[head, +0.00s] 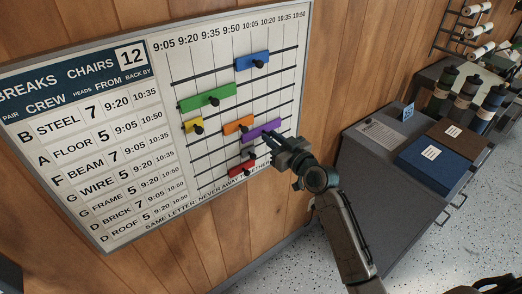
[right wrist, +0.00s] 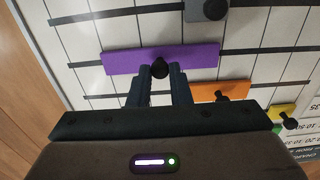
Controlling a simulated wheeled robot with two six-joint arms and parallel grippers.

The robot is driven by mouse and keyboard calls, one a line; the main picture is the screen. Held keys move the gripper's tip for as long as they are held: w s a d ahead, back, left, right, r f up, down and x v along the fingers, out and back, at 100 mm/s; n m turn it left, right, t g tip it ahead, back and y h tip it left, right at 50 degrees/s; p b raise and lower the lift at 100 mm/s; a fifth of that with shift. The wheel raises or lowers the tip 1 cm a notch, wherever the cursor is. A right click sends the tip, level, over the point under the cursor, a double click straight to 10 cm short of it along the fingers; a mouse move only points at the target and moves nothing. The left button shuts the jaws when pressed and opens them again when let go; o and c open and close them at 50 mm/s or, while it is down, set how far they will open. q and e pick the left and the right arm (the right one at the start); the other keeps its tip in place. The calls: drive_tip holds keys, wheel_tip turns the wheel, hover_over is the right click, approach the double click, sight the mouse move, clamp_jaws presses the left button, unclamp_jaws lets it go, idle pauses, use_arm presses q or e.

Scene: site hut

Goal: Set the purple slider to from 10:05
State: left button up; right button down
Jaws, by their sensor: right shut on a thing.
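The purple slider (head: 261,130) is a flat bar on a rail of the wall board (head: 110,120), in the right part of its time grid. My right gripper (head: 275,141) is at the slider. In the right wrist view the fingers of my right gripper (right wrist: 162,76) are shut on the black knob (right wrist: 160,66) of the purple slider (right wrist: 117,62). In the head view the gripper hides the slider's lower right part. My left gripper is in neither view.
Other sliders are blue (head: 248,62), green (head: 206,97), yellow (head: 196,126), orange (head: 236,125) and red (head: 241,168). The orange one is just left of the purple slider, one rail over. A grey cabinet (head: 375,165) with blue and brown binders stands right of my arm.

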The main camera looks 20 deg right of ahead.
sight(276, 124)
drive_tip(key=d, duration=0.1)
drive_tip(key=w+d+b, duration=0.1)
drive_tip(key=d+b, duration=0.1)
drive_tip(key=d, duration=0.1)
drive_tip(key=shift+w+f, duration=0.2)
drive_tip(key=shift+w, duration=0.05)
drive_tip(key=shift+w+d+r, duration=0.1)
drive_tip(key=shift+d, duration=0.2)
drive_tip(key=shift+a+r, duration=0.1)
drive_tip(key=shift+r, duration=0.1)
drive_tip(key=c, duration=1.5)
unclamp_jaws()
drive_tip(key=shift+o, duration=0.8)
drive_tip(key=shift+d+f, duration=0.1)
drive_tip(key=shift+d, duration=0.15)
